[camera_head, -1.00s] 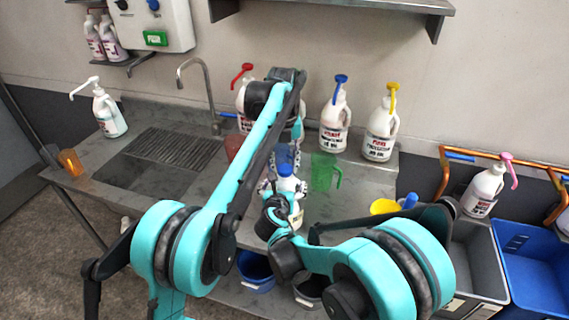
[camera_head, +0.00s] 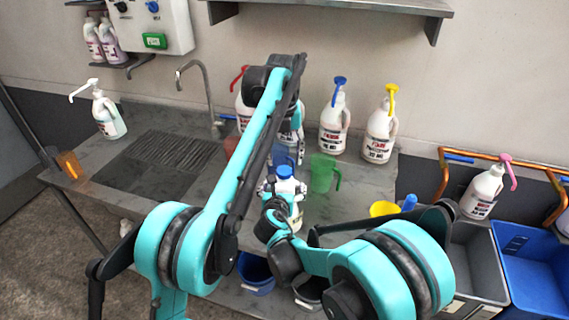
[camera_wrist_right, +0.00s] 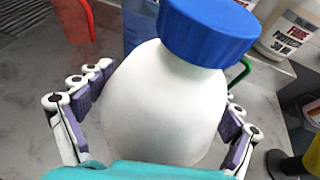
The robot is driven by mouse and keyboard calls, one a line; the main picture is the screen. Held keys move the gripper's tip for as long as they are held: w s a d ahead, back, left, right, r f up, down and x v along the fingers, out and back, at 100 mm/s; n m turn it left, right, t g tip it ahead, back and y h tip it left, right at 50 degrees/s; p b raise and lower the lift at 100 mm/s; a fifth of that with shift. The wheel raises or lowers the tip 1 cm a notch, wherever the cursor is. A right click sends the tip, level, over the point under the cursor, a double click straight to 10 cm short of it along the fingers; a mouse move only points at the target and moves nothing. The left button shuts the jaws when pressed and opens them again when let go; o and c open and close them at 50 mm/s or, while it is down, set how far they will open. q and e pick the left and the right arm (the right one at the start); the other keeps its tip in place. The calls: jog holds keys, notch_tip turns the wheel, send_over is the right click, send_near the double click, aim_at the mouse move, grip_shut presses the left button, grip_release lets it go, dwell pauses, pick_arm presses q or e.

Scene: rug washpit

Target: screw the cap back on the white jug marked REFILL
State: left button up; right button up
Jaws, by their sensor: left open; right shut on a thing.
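The white jug (camera_head: 291,215) stands upright in my right gripper (camera_head: 285,187), whose fingers lie on both sides of it. In the right wrist view, the jug (camera_wrist_right: 165,105) shows a blank white side and the blue cap (camera_wrist_right: 207,32) sits on its neck. I cannot tell how tight the cap is. The cap (camera_head: 285,171) also shows in the head view. My left gripper (camera_head: 291,140) is open, just beyond and above the cap, apart from it and partly hidden by its arm. The REFILL marking cannot be read.
A green pitcher (camera_head: 322,174), a blue pitcher (camera_wrist_right: 134,25) and a red pitcher (camera_wrist_right: 72,28) stand close behind. White pump jugs (camera_head: 334,128) line the wall. A yellow scoop (camera_head: 383,208) is to the right. The grated sink area (camera_head: 165,150) at left is clear.

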pick_arm(q)
jog(key=shift+r, duration=0.5)
jog(key=shift+c, duration=0.4)
